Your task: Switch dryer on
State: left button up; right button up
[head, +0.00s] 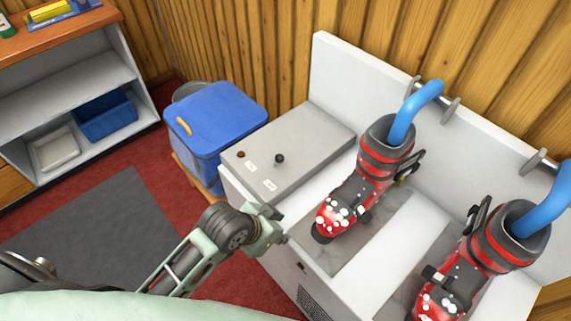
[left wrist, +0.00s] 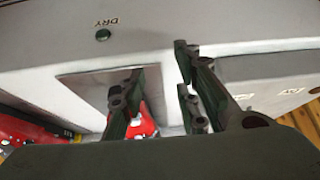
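The dryer (head: 335,62) is a white bench unit with a grey control panel (head: 315,140) at its left end. The panel carries a black knob (head: 280,158), a small brown button (head: 240,154) and two white labels. My left gripper (head: 277,233) is at the dryer's front left edge, below the panel. In the left wrist view its fingers (left wrist: 160,92) are apart with nothing between them. My right gripper is in neither view.
Two red and grey ski boots (head: 352,192) (head: 465,262) stand on the dryer with blue hoses (head: 415,108) in their tops. A blue cooler box (head: 222,115) stands left of the dryer. A shelf unit (head: 68,72) is at the far left. Red carpet lies between.

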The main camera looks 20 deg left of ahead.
pick_arm(q)
jog(key=w+d+r+m, duration=0.1)
jog(key=w+d+r+m+h, duration=0.1)
jog(key=w+d, duration=0.1)
jog(key=shift+w+r, duration=0.2)
jog(key=shift+w, duration=0.05)
jog(key=w+r+m, duration=0.3)
jog(key=w+m, duration=0.1)
jog(key=w, duration=0.1)
jog(key=m, duration=0.2)
send_near(276, 160)
jog(key=shift+y, duration=0.4)
jog(key=x, duration=0.4)
jog(key=shift+w+d+f, duration=0.15)
jog(key=shift+w+d, duration=0.05)
jog(key=shift+d, duration=0.25)
jog(key=x, duration=0.7)
jog(key=shift+f, duration=0.3)
jog(key=shift+c, duration=0.2)
jog(key=shift+g, duration=0.3)
grip_shut()
jog(key=shift+f, duration=0.1)
